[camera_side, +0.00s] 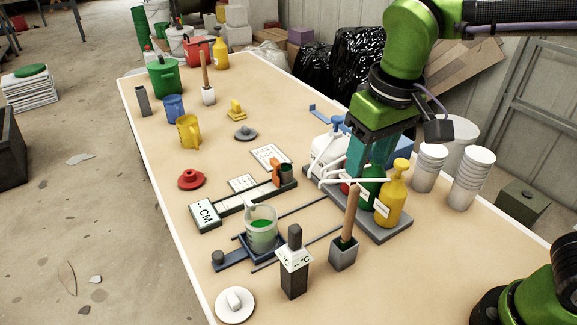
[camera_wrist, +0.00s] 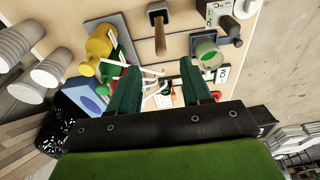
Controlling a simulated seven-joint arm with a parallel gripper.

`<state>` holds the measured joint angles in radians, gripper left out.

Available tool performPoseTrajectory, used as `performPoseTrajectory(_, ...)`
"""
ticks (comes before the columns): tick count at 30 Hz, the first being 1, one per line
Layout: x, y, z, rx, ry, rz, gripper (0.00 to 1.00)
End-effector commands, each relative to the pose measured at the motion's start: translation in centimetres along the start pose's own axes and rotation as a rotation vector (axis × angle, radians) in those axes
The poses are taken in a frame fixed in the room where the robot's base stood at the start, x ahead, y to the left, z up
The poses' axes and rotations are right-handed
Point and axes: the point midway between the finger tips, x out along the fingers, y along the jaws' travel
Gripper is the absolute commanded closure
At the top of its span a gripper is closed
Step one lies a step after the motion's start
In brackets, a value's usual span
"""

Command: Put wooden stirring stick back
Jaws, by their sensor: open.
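A wooden stirring stick (camera_side: 350,210) stands almost upright, slightly tilted, in a small dark grey square holder (camera_side: 343,255) near the front of the table. In the wrist view the stick (camera_wrist: 160,38) and its holder (camera_wrist: 158,8) are at the top middle, beyond my fingertips. My gripper (camera_side: 370,162) is open and empty, above the pump bottles, behind and above the stick. In the wrist view its two green fingers (camera_wrist: 158,78) are wide apart. A second wooden stick (camera_side: 205,72) stands in a white cup (camera_side: 208,97) at the far end.
A tray (camera_side: 390,232) of pump bottles, including a yellow one (camera_side: 393,195), lies below my gripper. A glass beaker (camera_side: 262,232) with green liquid stands left of the stick. A black-and-white meter (camera_side: 294,265) stands close left of the holder. White cup stacks (camera_side: 470,180) are at right.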

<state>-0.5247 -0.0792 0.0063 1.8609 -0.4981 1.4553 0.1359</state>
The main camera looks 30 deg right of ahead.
Motion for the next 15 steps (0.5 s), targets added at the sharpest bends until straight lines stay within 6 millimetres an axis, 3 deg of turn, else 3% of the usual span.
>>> performPoseTrajectory(2, -0.4, 1.0, 0.3, 0.02, 0.015, -0.02, 0.52)
performPoseTrajectory(7, -0.9, 5.9, 2.2, 0.123, 0.124, -0.126, 0.52)
performPoseTrajectory(12, -0.3, 10.2, 4.8, 0.256, 0.294, -0.217, 0.52)
performPoseTrajectory(15, 0.2, 11.6, 5.8, 0.314, 0.376, -0.242, 0.52)
